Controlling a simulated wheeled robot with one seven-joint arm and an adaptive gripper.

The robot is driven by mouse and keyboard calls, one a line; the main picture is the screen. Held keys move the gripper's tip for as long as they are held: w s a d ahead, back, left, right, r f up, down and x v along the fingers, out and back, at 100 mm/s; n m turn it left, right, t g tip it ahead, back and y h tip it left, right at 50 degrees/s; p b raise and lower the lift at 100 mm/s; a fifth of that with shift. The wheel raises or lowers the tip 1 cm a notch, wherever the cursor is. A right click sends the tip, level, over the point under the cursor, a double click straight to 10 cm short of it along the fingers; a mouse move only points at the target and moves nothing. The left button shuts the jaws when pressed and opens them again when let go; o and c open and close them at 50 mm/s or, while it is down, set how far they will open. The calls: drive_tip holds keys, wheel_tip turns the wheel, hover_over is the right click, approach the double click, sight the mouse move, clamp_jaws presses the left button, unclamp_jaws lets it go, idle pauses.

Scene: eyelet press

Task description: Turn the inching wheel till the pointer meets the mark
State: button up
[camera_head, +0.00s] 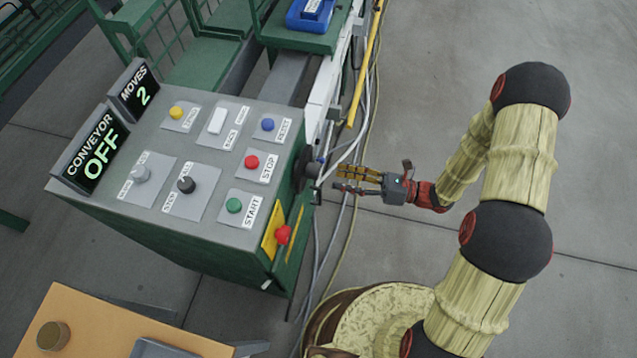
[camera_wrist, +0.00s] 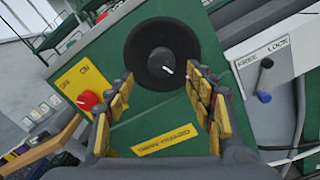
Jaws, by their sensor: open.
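The black round wheel (camera_wrist: 140,52) sits on the green side panel of the console in the wrist view, with a dark hub and a short white line (camera_wrist: 168,71) on it. I take this as the inching wheel and its pointer; no separate mark can be made out. The wheel shows edge-on in the head view (camera_head: 303,170). My gripper (camera_head: 340,179) is open and empty, just right of the wheel in the head view. In the wrist view its yellow-padded fingers (camera_wrist: 161,88) stand apart below and either side of the hub, not visibly gripping anything.
A red knob (camera_wrist: 88,100) on a yellow plate is left of the wheel. A FREE/LOCK lever with a blue end (camera_wrist: 264,97) is at right. The console top (camera_head: 135,125) carries buttons and displays reading conveyor OFF and moves 2. Cables (camera_head: 345,225) run along the floor.

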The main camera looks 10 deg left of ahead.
sight(317, 172)
drive_tip(key=shift+n, duration=0.8)
drive_tip(key=a, duration=0.2)
drive_tip(key=a+b, duration=0.1)
drive_tip(key=a, duration=0.2)
drive_tip(key=a+b, duration=0.1)
drive_tip(key=a, duration=0.2)
drive_tip(key=shift+w+f, duration=0.1)
drive_tip(key=shift+w, duration=0.3)
drive_tip(key=shift+d, duration=0.1)
drive_tip(key=c, duration=0.3)
clamp_jaws()
